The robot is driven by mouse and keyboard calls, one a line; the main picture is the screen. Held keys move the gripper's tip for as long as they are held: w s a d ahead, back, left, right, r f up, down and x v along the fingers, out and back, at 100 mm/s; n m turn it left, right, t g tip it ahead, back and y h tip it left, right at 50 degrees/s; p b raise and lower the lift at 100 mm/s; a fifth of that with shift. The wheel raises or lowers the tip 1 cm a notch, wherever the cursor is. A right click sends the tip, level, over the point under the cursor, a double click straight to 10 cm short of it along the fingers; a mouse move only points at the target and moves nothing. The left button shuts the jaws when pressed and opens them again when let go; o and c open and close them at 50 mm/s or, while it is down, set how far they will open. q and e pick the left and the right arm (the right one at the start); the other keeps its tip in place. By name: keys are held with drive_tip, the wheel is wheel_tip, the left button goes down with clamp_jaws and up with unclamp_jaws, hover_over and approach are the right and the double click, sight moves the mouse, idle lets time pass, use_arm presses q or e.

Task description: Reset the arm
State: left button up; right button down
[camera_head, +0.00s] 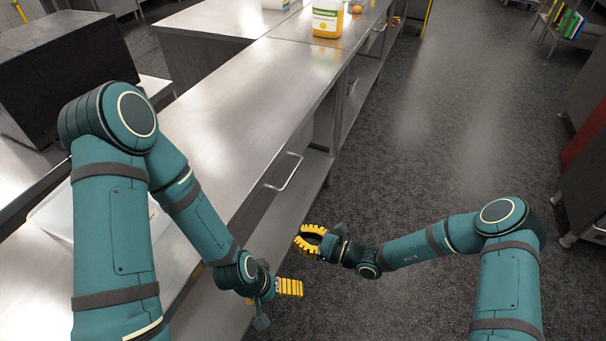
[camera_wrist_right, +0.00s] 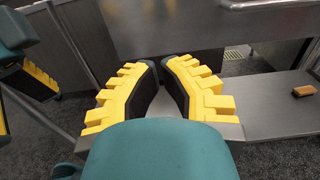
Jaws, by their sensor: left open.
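My left arm (camera_head: 112,225) comes in along the left side, over the steel counter. Its gripper (camera_head: 289,287) is open and empty beside the counter's lower shelf, above the floor. Its yellow fingers are seen edge-on in the head view and partly at the left edge of the right wrist view (camera_wrist_right: 32,82). My right arm (camera_head: 420,246) reaches in from the right. Its gripper (camera_head: 300,238) points left toward the counter, a little above the left one in the picture. In the right wrist view its yellow fingertips (camera_wrist_right: 160,66) nearly meet, with nothing between them.
The steel counter (camera_head: 235,88) runs away on the left, with a handle (camera_head: 284,172) and lower shelf (camera_head: 290,205). A yellow-and-white container (camera_head: 327,18) stands on it farther off. A small brown item (camera_wrist_right: 304,91) lies on the shelf. Open floor (camera_head: 432,130) lies right.

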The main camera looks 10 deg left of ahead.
drive_tip(key=shift+s, duration=0.1)
drive_tip(key=s+d+f+n+g+h, duration=0.25)
drive_tip(key=s+n+g, duration=0.2)
drive_tip(key=s, duration=0.25)
drive_tip(key=s+d+f+n+g+h, duration=0.2)
drive_tip(key=s+n+g+h, duration=0.2)
drive_tip(key=s+n, duration=0.25)
drive_tip(key=s+d+r+n+t+h, duration=0.2)
drive_tip(key=d+n+t+h, duration=0.2)
drive_tip(key=d+n+h, duration=0.2)
drive_tip(key=shift+d+r+n+h, duration=0.2)
drive_tip(key=shift+d+n+h, duration=0.15)
drive_tip(key=shift+d+n, duration=1.5)
drive_tip(key=shift+d+m+t, duration=0.25)
drive_tip(key=shift+d+m, duration=0.2)
